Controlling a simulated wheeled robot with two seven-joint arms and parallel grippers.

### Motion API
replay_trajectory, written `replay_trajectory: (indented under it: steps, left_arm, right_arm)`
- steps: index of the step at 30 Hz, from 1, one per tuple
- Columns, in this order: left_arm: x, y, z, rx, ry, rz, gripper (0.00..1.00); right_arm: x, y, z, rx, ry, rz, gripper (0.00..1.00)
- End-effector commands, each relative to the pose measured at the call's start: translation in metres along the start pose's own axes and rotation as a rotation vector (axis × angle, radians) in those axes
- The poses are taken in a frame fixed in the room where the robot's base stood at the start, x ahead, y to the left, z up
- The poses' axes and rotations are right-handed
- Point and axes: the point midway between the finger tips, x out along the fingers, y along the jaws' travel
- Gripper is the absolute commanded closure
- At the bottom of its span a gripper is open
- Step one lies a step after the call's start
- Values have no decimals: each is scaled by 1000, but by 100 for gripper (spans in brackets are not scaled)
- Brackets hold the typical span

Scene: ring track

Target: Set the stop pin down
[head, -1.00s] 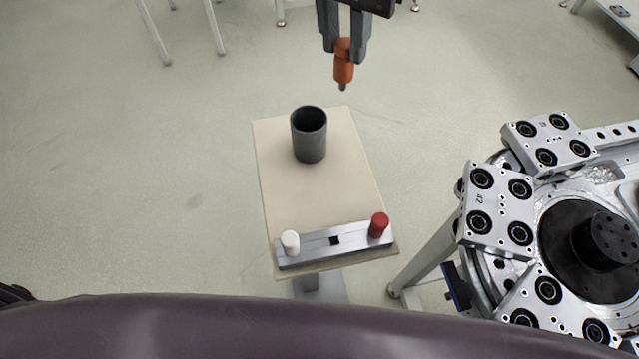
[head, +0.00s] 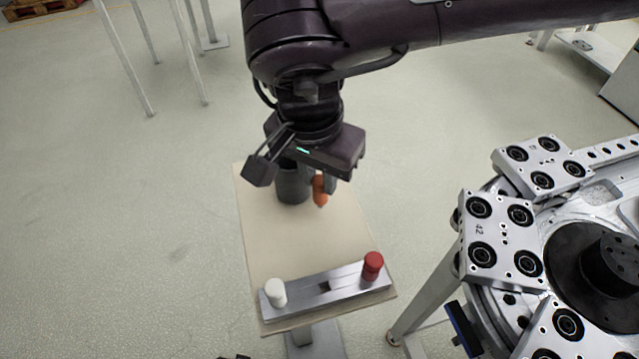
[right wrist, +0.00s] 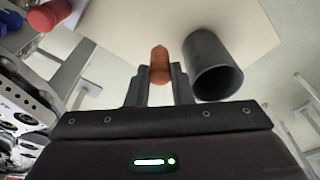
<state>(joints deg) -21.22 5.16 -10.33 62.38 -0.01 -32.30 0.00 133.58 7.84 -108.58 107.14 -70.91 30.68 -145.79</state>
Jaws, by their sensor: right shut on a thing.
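The orange stop pin (head: 320,192) is in my right gripper (head: 326,184), over the far right part of a small beige table (head: 290,240). In the right wrist view the pin (right wrist: 159,62) sits between the two closed fingers (right wrist: 160,82), with its end sticking out past them. The pin's tip looks close to the table top; I cannot tell whether it touches. A dark grey cup (head: 293,188) stands upright beside the pin, partly hidden by my arm; it shows whole in the right wrist view (right wrist: 214,72). My left gripper is not seen.
A metal bar holder (head: 325,289) lies along the table's near edge, with a white knob (head: 275,292), a red knob (head: 373,266) and a dark hole between them. A round machine with metal blocks (head: 500,240) stands right. The table's middle is bare.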

Motion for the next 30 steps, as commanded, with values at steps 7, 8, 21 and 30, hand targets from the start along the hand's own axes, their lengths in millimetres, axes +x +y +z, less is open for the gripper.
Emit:
replay_trajectory:
  steps: [7, 8, 21, 30]
  left_arm:
    - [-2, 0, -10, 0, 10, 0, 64]
    - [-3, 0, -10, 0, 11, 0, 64]
    - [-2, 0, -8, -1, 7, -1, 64]
    - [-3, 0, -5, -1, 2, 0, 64]
  right_arm:
    - [23, 0, 3, 1, 1, -1, 100]
    - [22, 0, 3, 1, 1, -1, 100]
    - [26, 0, 4, 1, 0, 1, 71]
    - [16, 0, 2, 1, 2, -1, 71]
